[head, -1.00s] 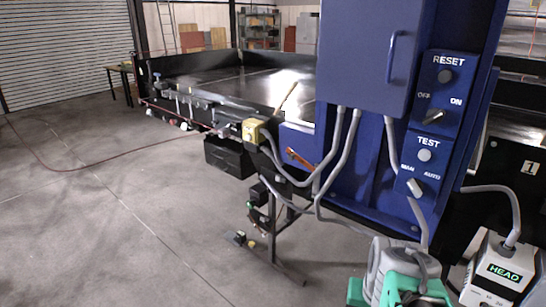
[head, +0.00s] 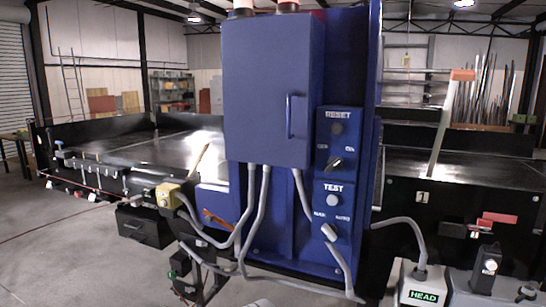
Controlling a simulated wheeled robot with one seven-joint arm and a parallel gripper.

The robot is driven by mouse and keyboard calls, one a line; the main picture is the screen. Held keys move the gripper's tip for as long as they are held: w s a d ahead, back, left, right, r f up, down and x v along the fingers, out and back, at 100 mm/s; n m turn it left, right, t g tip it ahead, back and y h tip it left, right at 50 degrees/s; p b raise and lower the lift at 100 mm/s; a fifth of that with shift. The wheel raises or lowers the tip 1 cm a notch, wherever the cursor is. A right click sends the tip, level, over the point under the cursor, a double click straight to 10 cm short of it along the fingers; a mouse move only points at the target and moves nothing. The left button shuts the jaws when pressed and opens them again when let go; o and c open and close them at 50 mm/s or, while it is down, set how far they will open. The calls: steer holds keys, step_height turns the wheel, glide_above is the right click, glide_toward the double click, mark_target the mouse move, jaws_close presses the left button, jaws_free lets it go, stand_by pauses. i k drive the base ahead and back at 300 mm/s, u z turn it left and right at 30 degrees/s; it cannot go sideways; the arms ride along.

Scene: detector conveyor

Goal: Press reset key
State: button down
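The panel is on the right side of the front of the tall blue cabinet (head: 270,90). An OFF/ON rotary switch (head: 335,163) sits just below the button. Nothing covers the button. My gripper is not in view; only a small pale piece that I cannot identify shows at the bottom edge.
A TEST panel (head: 345,222) with a MAN/AUTO switch (head: 328,231) is below. A cabinet door handle (head: 289,115) sticks out left of the button. Grey conduits (head: 250,215) hang below. A white HEAD box (head: 420,285) stands at lower right. Open floor (head: 70,250) lies left.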

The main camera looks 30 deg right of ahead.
mark_target(337, 128)
steer(key=z, duration=1.25)
